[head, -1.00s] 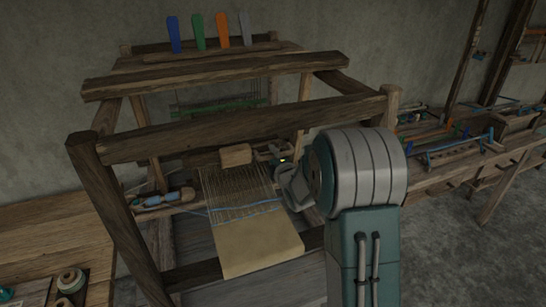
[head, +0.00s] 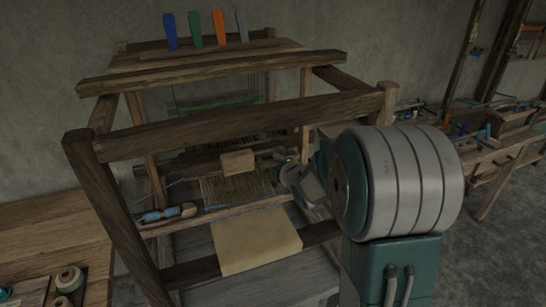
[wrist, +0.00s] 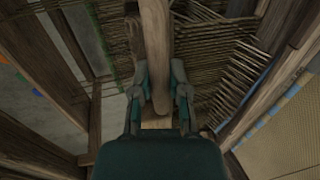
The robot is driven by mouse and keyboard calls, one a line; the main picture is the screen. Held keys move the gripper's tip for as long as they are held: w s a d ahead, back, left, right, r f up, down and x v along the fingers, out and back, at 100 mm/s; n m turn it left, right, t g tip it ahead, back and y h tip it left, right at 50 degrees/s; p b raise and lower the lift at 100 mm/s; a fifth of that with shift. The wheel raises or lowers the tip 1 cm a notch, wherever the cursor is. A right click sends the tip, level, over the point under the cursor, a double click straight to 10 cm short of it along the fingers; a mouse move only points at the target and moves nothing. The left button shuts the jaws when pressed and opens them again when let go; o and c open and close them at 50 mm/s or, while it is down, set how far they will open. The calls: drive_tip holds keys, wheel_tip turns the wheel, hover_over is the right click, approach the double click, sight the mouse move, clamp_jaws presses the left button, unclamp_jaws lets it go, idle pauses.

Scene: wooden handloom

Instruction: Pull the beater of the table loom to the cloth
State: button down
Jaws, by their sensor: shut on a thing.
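The beater's wooden top bar (head: 200,164) crosses the loom, with a pale wooden block (head: 238,161) on it and reed slats (head: 235,187) below. My gripper (head: 290,168) is at the bar's right end. In the wrist view the bar (wrist: 155,50) runs between the two fingers of my gripper (wrist: 158,92), which are shut on it. The tan cloth (head: 255,242) lies in front of the beater; it shows at the right of the wrist view (wrist: 290,140). A short gap with a blue thread is between reed and cloth. My gripper hides the bar's end in the head view.
A front beam (head: 240,118) and posts (head: 110,215) frame the loom. A blue-wound shuttle (head: 165,214) lies at the left. Coloured levers (head: 195,30) stand on top. A side bench with spools (head: 68,279) is left, and a workbench (head: 490,160) right.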

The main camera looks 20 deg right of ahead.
drive_tip(key=s+r+g, duration=0.1)
drive_tip(key=s, duration=0.5)
drive_tip(key=shift+r, duration=0.4)
drive_tip(key=c, duration=0.6)
unclamp_jaws()
drive_tip(key=shift+s+r, duration=0.1)
drive_tip(key=v, duration=1.2)
drive_tip(key=shift+r, duration=0.15)
